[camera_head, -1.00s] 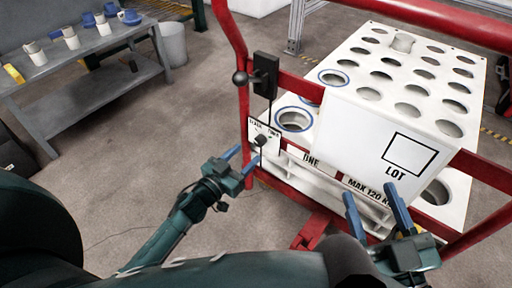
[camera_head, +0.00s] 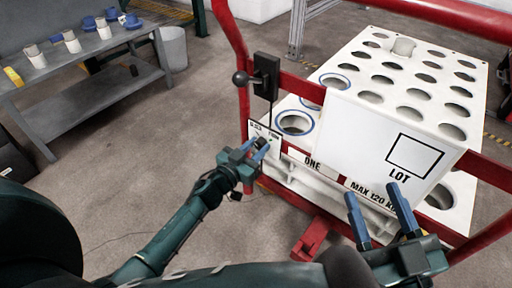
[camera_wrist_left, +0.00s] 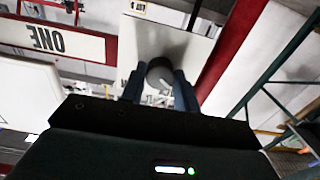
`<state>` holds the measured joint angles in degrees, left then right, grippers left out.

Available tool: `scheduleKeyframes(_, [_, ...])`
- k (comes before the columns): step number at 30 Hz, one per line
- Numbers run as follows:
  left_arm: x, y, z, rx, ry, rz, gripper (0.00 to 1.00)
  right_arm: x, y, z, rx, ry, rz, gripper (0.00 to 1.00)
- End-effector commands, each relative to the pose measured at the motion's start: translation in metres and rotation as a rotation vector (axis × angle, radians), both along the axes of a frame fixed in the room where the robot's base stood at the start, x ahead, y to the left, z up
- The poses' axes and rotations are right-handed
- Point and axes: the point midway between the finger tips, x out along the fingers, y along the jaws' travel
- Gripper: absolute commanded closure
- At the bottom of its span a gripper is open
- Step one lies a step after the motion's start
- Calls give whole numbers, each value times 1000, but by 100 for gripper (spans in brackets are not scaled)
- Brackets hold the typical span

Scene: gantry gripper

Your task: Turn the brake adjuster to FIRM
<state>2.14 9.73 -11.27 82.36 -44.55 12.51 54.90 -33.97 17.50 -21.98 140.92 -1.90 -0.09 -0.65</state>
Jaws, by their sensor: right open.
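The brake adjuster is a dark round knob (camera_head: 261,142) on a white label plate (camera_head: 254,130) on the red frame. The plate carries small words at its top, too small to read surely. In the left wrist view the knob (camera_wrist_left: 160,73) lies between the two blue fingertips, with a pale mark on its lower right. My left gripper (camera_head: 256,149) is at the plate, its fingers apart on either side of the knob; contact is unclear. My right gripper (camera_head: 379,218) is open and empty, in front of the white LOT panel (camera_head: 390,140).
A black lever box with a ball handle (camera_head: 264,78) sits just above the plate. Red frame rails (camera_head: 300,88) surround a white rack (camera_head: 405,80) with many round holes. A grey bench (camera_head: 90,60) with cups stands at the far left. Floor between is clear.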

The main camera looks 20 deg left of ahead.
Motion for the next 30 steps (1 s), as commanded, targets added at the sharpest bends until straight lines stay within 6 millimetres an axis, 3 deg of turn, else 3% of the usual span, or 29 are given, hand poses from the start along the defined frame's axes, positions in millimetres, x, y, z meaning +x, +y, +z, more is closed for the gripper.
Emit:
scheduleKeyframes(8, [0, 0, 0, 0, 0, 0, 92, -1, 0, 0, -2, -1, 2, 48])
scheduleKeyframes(20, [0, 0, 0, 83, -30, 0, 92, -2, 0, -1, -5, 7, 1, 48])
scheduleKeyframes(30, [-1, 0, 0, 342, -124, 0, 92, -1, -1, -1, -7, 10, -11, 48])
